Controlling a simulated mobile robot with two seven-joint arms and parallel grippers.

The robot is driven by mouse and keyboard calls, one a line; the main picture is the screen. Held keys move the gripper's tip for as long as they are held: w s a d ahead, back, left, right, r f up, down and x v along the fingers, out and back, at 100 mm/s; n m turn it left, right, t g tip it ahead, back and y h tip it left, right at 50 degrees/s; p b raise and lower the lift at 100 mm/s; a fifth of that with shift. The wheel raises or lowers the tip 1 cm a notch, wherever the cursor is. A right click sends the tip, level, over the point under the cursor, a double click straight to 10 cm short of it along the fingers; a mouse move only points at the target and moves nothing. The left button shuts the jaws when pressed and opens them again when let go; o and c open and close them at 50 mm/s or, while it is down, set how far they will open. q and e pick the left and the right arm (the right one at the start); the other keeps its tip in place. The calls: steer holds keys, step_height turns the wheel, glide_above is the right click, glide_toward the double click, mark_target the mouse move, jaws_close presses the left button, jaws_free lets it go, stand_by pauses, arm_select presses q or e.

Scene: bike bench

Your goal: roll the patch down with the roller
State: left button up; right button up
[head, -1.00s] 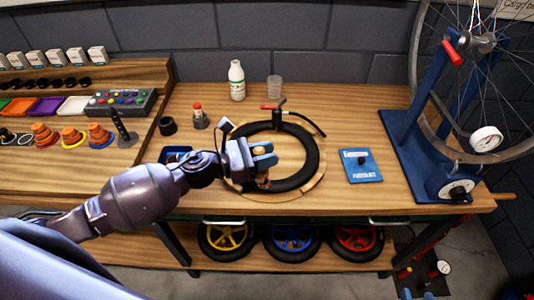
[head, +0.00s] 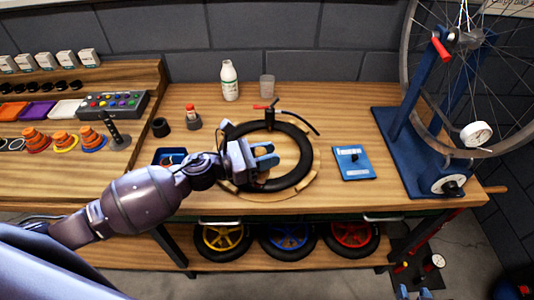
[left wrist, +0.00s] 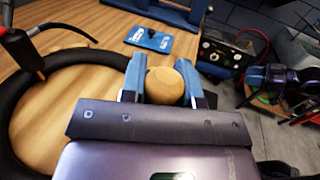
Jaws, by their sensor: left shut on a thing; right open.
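The patch is not visible; the gripper covers that stretch of tube. The two blue fingertips of my right gripper (head: 416,293) show apart and empty at the bottom edge of the head view, low in front of the bench.
A blue card (head: 352,163) lies to the right, before the blue wheel stand (head: 400,150). A blue tray (head: 168,156) is left of the ring. A white bottle (head: 229,82) and cup stand behind.

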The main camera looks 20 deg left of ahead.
arm_select(q)
steer(key=shift+a, duration=0.15)
steer(key=shift+a+f, duration=0.1)
steer(key=shift+a, duration=0.35)
steer(key=shift+s+a+b, duration=0.1)
steer(key=shift+a+b, duration=0.1)
steer(key=shift+b, duration=0.15)
steer(key=shift+a, duration=0.1)
